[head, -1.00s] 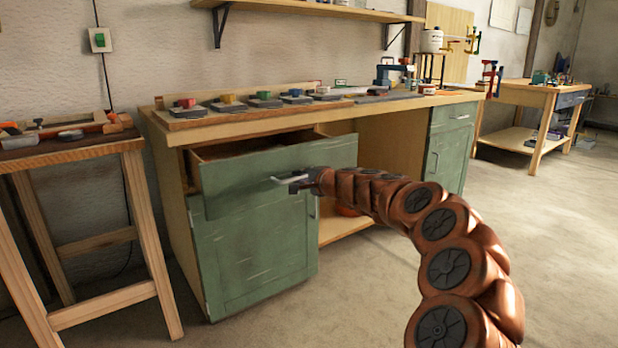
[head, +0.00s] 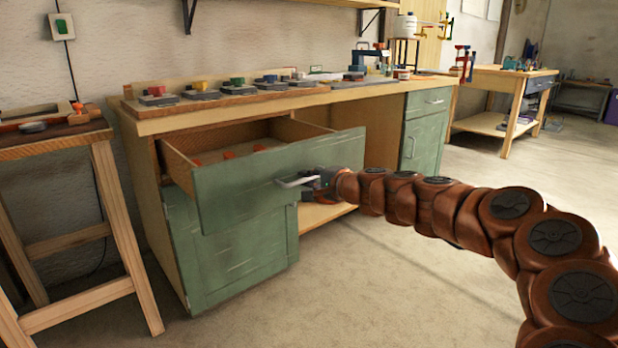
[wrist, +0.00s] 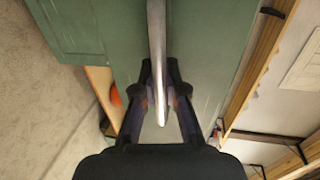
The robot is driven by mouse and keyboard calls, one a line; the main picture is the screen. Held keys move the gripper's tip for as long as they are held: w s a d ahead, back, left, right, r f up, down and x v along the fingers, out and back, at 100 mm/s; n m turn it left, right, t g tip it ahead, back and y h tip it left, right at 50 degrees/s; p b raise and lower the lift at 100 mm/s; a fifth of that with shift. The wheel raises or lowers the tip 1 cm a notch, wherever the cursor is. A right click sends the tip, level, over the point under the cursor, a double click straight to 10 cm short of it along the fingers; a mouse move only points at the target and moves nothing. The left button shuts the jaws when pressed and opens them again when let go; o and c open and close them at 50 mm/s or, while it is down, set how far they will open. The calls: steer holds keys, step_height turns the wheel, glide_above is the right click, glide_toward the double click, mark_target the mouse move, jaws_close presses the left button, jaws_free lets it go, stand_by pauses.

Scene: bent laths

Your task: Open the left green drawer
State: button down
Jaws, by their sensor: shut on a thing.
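The left green drawer (head: 240,182) is pulled well out of the wooden workbench, and its inside shows with several orange-red items in it. Its metal bar handle (head: 296,182) is on the front panel. My gripper (head: 312,181) is at the handle's right part and shut on it. In the wrist view the handle (wrist: 156,45) runs down between the two fingers of my gripper (wrist: 160,82), in front of the green panel. The fingertips are partly hidden by the handle and the arm.
A green cabinet door (head: 235,258) is below the drawer. A wooden side table (head: 60,145) with tools stands at the left. The workbench top (head: 200,112) holds several coloured blocks. The floor in front is clear.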

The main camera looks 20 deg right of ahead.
steer(key=c, duration=1.2)
jaws_free()
steer(key=v, duration=1.2)
